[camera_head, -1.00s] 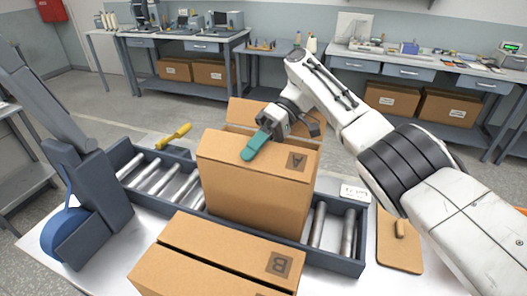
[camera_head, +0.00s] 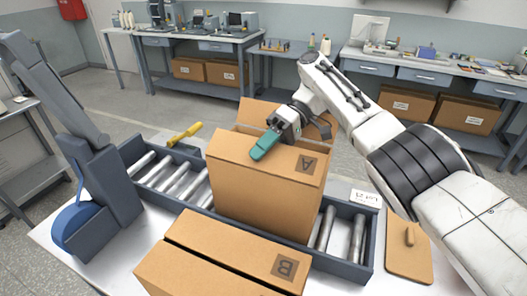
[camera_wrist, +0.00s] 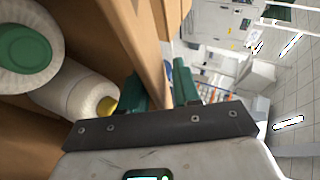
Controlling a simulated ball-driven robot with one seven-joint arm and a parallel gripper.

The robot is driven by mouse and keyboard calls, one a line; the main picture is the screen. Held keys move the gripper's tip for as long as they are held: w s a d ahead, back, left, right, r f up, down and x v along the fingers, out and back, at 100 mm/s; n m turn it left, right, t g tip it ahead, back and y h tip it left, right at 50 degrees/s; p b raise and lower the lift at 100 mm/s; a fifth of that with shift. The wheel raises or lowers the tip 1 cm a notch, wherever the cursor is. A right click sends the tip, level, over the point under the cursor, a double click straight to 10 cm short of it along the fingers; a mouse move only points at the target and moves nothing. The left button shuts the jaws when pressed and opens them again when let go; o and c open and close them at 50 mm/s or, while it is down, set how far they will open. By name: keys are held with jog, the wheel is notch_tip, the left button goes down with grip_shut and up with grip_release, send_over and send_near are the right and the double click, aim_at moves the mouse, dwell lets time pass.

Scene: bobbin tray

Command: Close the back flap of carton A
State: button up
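Carton A (camera_head: 265,205) is a brown box on the roller conveyor, with a label A on its closed front top flap. Its back flap (camera_head: 253,111) stands raised behind the opening, partly hidden by my arm. My gripper (camera_head: 264,145) reaches over the carton top from the back right, one teal finger showing above the front flap. In the wrist view my gripper's two teal fingers (camera_wrist: 160,90) are apart, with a cardboard panel (camera_wrist: 146,45) running between them; which panel, and whether they touch it, I cannot tell. White bobbins (camera_wrist: 72,88) show inside the carton.
Carton B (camera_head: 210,262) stands close in front of carton A. The conveyor's dark side rail (camera_head: 340,262) runs beneath. A yellow-handled tool (camera_head: 184,134) lies at the conveyor's far side. A brown board with a handle (camera_head: 410,255) lies at right.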

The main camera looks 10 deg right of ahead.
aim_at(266, 158)
notch_tip(266, 158, up, 4)
jog(key=shift+f+p, duration=0.25)
jog(key=shift+p, duration=0.8)
jog(key=s+r+p, duration=0.1)
jog(key=r+p, duration=0.1)
jog(key=shift+s+d+p, duration=0.15)
jog(key=shift+s+p, duration=0.2)
jog(key=s+r+b, duration=0.1)
jog(key=s+r, duration=0.2)
jog(key=s, duration=0.3)
jog(key=s+d+r+b, duration=0.1)
jog(key=s+r, duration=0.3)
jog(key=s, duration=0.2)
jog(key=shift+s+r, duration=0.15)
jog(key=shift+r, duration=0.1)
jog(key=shift+d, duration=0.1)
jog(key=shift+c, duration=0.2)
